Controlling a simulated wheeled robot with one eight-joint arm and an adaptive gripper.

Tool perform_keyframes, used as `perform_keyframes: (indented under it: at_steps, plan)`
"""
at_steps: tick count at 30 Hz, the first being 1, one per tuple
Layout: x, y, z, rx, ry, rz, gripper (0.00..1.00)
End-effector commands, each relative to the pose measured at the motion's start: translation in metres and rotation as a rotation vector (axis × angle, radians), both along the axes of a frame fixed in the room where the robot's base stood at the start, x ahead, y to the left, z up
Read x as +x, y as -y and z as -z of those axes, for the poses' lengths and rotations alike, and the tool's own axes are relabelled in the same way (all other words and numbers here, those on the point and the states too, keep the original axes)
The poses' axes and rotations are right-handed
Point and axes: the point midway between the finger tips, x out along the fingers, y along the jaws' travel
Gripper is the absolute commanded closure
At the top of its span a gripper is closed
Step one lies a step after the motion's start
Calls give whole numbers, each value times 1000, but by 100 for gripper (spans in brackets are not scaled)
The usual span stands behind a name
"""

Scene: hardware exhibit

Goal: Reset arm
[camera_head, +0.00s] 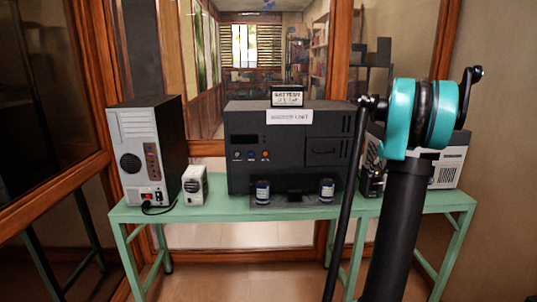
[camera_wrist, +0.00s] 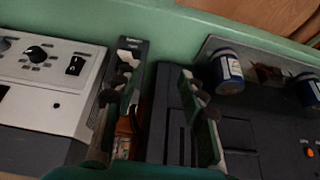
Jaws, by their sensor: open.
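My gripper (camera_wrist: 158,105) shows in the wrist view with its two fingers apart and nothing between them. It is over the green table, between a light device with a knob (camera_wrist: 45,58) and a large dark unit (camera_wrist: 270,135). In the head view my black and teal arm rises in front of the table's right side; the fingers cannot be made out there. The dark unit (camera_head: 245,170) stands mid-table with a white label and coloured buttons.
The green table (camera_head: 222,212) also bears a grey computer tower (camera_head: 148,150) and a small white box (camera_head: 195,185) at left. A light device (camera_head: 447,170) at right is partly hidden by my arm. Wood-framed glass stands behind. Floor shows below the table.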

Motion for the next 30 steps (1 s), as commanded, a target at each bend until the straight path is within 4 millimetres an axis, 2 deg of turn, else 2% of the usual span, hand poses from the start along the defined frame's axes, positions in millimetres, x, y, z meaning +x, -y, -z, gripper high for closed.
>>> perform_keyframes:
  at_steps: [1,6,11,15,19,24,27,30]
  plan:
    - [-12,-31,4,3,-8,-10,59]
    - [-65,-120,27,10,-41,-10,59]
    - [-129,-192,55,12,-67,-12,59]
    - [-194,-244,84,10,-85,-11,59]
    - [-258,-281,116,6,-99,-9,59]
    - [-329,-308,153,-1,-111,-4,59]
    - [-356,-315,168,-3,-115,-1,59]
    - [-370,-318,176,-5,-116,1,59]
